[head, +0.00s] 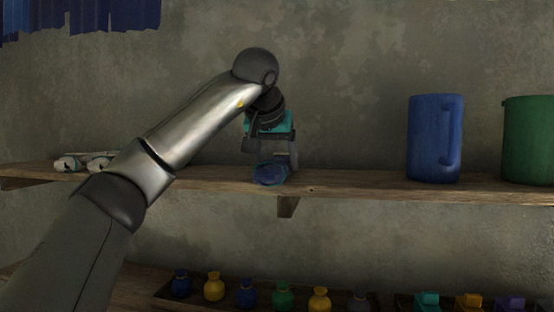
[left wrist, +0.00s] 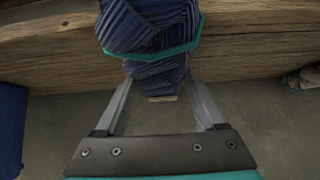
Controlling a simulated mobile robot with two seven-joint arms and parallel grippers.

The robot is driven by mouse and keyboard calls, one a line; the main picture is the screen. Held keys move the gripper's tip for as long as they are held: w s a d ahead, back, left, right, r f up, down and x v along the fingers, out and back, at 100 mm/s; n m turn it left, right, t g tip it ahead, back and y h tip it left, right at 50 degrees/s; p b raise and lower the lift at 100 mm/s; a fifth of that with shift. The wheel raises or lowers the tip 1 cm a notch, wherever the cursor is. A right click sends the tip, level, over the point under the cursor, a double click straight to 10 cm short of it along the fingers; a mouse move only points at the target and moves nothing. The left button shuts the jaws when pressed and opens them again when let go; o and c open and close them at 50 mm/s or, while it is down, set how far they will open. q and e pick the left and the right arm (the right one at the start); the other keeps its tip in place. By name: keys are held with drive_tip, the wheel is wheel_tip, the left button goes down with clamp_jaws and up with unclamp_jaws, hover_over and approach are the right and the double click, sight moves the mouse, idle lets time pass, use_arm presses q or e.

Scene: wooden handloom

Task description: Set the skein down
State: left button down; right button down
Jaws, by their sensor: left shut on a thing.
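The blue skein (head: 270,175), bound with a teal band, is at the wooden shelf (head: 340,185), near its front edge. In the left wrist view the skein (left wrist: 150,28) lies over the shelf's wood, with its near end between the fingers. My left gripper (head: 277,164) points down and is shut on the skein; its fingers (left wrist: 158,90) flank that end. I cannot tell whether the skein's full weight rests on the shelf. My right gripper is not in view.
A blue jug (head: 434,138) and a green jug (head: 528,140) stand on the shelf to the right. Pale bundles (head: 85,161) lie at its left. Small coloured jars (head: 214,287) sit below. The shelf between skein and blue jug is clear.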

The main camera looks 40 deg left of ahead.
use_arm(q)
unclamp_jaws()
drive_tip(key=shift+s, duration=0.1)
drive_tip(key=v, duration=1.2)
drive_tip(key=shift+a, duration=0.1)
drive_tip(key=shift+v, duration=1.6)
